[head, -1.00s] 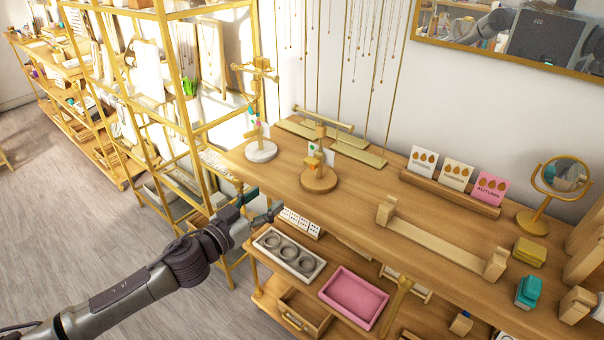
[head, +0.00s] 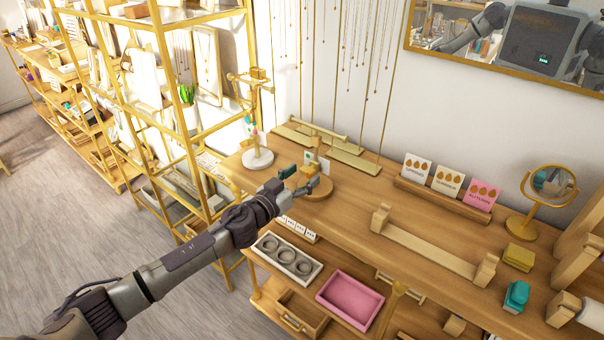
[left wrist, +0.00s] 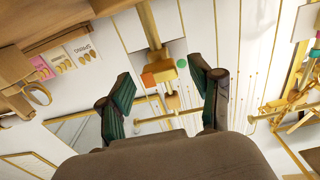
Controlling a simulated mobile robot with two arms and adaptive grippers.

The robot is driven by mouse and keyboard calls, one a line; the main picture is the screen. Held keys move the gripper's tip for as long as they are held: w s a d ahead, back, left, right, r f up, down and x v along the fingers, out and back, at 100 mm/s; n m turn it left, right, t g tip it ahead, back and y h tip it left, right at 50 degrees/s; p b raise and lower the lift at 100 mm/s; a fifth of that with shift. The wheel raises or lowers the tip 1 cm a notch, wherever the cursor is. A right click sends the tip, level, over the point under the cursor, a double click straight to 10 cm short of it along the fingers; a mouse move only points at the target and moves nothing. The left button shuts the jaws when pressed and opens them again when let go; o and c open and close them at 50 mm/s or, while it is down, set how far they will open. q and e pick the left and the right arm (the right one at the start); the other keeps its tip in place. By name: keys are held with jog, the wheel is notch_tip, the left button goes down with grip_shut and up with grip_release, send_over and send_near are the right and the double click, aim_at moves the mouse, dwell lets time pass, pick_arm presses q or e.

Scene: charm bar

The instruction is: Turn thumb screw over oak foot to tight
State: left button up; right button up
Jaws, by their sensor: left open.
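A display stand with a round oak foot (head: 318,192) stands on the near left of the counter. Its upper part, with a gold block (head: 310,169) and a small card, is partly hidden behind my left gripper (head: 303,182). My left gripper is open and empty in front of this stand. In the left wrist view, a gold post with a block (left wrist: 158,72) shows between the two dark green fingers (left wrist: 160,82), apart from both. I cannot clearly pick out the thumb screw. My right gripper is out of view.
A similar stand on a white marble foot (head: 257,159) is left of the oak one. Gold bars (head: 350,158) lie behind. A card holder (head: 445,201) and round mirror (head: 549,184) stand to the right. A pink tray (head: 350,301) is on the shelf below.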

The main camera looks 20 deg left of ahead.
pick_arm(q)
jog(key=shift+w+d, duration=0.1)
jog(key=shift+w, duration=0.05)
jog(key=shift+c, duration=0.2)
jog(key=c, duration=1.1)
